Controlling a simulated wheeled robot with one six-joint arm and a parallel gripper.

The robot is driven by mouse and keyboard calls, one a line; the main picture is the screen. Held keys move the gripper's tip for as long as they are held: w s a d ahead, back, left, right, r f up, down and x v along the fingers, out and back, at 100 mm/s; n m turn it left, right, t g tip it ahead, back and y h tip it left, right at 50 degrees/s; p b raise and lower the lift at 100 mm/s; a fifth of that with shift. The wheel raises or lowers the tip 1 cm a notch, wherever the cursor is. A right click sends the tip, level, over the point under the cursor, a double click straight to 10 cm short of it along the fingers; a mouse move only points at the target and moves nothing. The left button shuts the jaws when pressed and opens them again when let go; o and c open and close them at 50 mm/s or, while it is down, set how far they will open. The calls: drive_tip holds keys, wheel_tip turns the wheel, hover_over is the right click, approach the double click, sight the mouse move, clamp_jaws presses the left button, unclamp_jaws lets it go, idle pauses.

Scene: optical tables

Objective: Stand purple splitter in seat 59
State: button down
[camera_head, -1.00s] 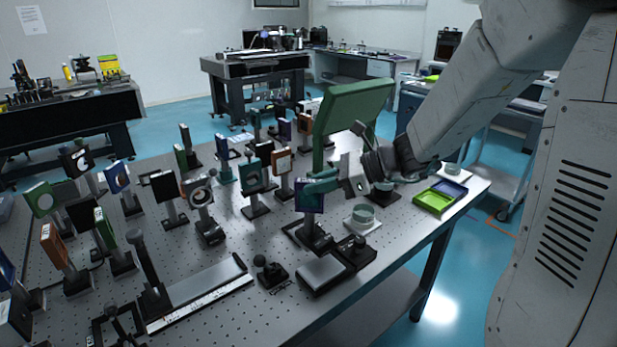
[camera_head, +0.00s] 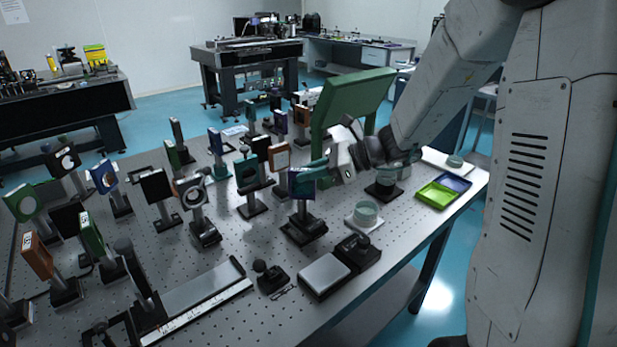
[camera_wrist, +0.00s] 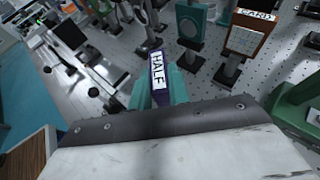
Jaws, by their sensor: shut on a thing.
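The purple splitter (camera_head: 301,188) is a dark purple plate upright on a black post and base, near the front middle of the table. My gripper (camera_head: 313,167) reaches in from the right, its teal fingers shut on the plate's upper part. In the wrist view the splitter (camera_wrist: 158,72) shows its white HALF label between the two fingertips (camera_wrist: 158,88). Its base (camera_head: 303,230) is over or on the dark seat area behind the grey pad; I cannot tell whether it touches. No seat number 59 is readable.
A grey pad (camera_head: 325,275) and a glass dish (camera_head: 366,214) are close in front and right. A green board (camera_head: 352,105) stands behind my gripper. Several mounted optics crowd the left, including an orange card (camera_wrist: 246,35). A green tray (camera_head: 437,195) is at the right edge.

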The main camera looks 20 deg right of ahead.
drive_tip(key=shift+f, duration=0.85)
drive_tip(key=c, duration=1.3)
unclamp_jaws()
